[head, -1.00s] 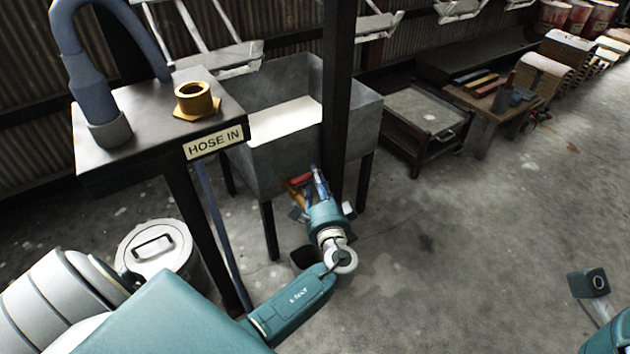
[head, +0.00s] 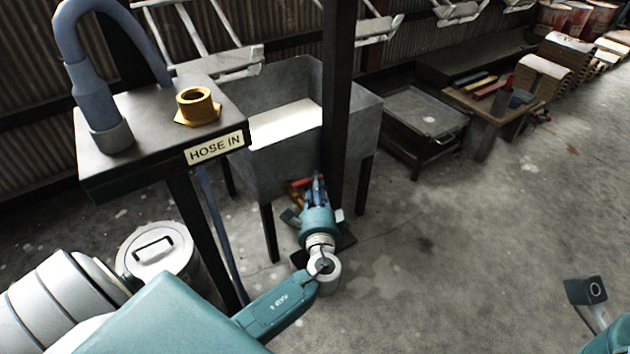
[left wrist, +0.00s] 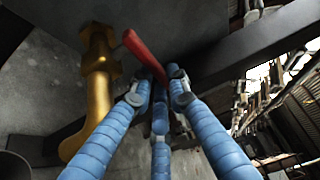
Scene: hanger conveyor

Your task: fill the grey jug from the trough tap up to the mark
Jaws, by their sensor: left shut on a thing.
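The grey trough (head: 350,128) stands behind the black post, with a pale surface inside it. The brass trough tap (left wrist: 99,80) sticks out from its underside in the left wrist view, with its spout at the lower left. Its red lever (left wrist: 143,54) reaches in between my blue fingers. My left gripper (head: 316,184) is shut on this lever, below the trough's front wall. It also shows in the left wrist view (left wrist: 160,85). A dark grey rounded shape (left wrist: 12,166) shows at that view's lower left corner; I cannot tell whether it is the jug. No mark is visible.
The black post (head: 338,90) stands close beside my left gripper. A hose-in stand (head: 140,165) with a brass fitting (head: 196,105) is at the left, above a lidded metal bin (head: 155,252). A cart (head: 425,115) and a wooden table (head: 490,105) stand farther back.

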